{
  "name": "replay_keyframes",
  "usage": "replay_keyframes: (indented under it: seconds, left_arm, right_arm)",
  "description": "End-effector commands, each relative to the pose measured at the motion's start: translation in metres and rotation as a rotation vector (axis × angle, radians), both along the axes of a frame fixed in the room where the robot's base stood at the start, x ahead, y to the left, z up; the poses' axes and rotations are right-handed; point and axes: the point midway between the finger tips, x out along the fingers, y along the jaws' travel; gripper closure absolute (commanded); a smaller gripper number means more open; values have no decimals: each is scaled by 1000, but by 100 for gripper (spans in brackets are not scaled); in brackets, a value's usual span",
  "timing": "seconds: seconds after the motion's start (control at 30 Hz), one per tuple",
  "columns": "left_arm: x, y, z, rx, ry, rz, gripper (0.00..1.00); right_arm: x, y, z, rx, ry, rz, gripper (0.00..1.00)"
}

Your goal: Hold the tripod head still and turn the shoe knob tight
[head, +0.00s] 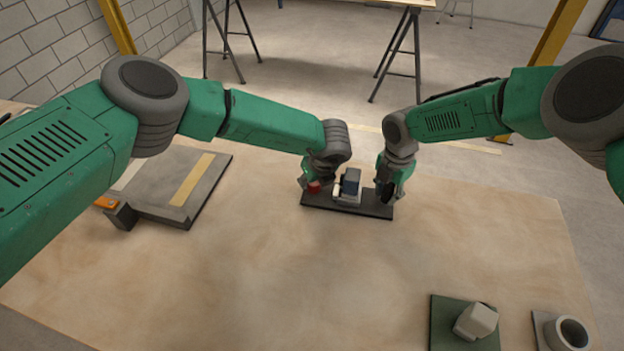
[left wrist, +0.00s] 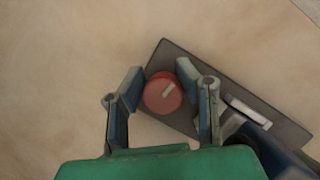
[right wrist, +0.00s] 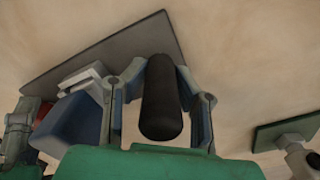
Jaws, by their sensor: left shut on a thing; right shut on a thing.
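The tripod head (head: 347,188) is a blue block on a pale base, upright on a dark base plate (head: 345,206). Its red shoe knob (left wrist: 163,92) has a pale pointer line and sits at the left end of the plate. My left gripper (head: 314,186) is shut on the knob, one finger on each side. A black handle (right wrist: 161,98) stands at the right end. My right gripper (head: 386,192) is shut on this handle, its fingers on both sides. The blue block also shows in the right wrist view (right wrist: 70,125).
A grey platform (head: 165,185) with a yellow strip lies at the left, an orange piece (head: 105,202) by it. At the front right are a green plate (head: 440,335) with a pale block and a grey ring-shaped cup (head: 568,334).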

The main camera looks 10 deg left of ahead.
Motion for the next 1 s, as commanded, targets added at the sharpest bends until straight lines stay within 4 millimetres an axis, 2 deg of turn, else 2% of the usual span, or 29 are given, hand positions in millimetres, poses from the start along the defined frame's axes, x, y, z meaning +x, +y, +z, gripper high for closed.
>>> replay_keyframes:
  seconds: [0.23,0.27,0.3,0.7,0.87,1.0]
  left_arm:
    - [-1,-1,0,-1,1,-2,100]
    - [-1,-1,0,-1,1,-2,62]
    - [-1,-1,0,-1,0,-3,49]
    - [-1,-2,5,-1,0,-3,49]
    - [-8,-8,29,-3,-2,-5,49]
    - [-17,-15,57,-1,-2,-5,49]
  right_arm:
    - [1,0,1,2,-3,-2,100]
    - [1,0,1,2,-3,-2,100]
    - [1,0,1,2,-3,-2,100]
    - [0,0,1,2,-1,0,100]
    - [0,1,1,2,-1,0,100]
    - [0,1,1,2,-1,0,100]
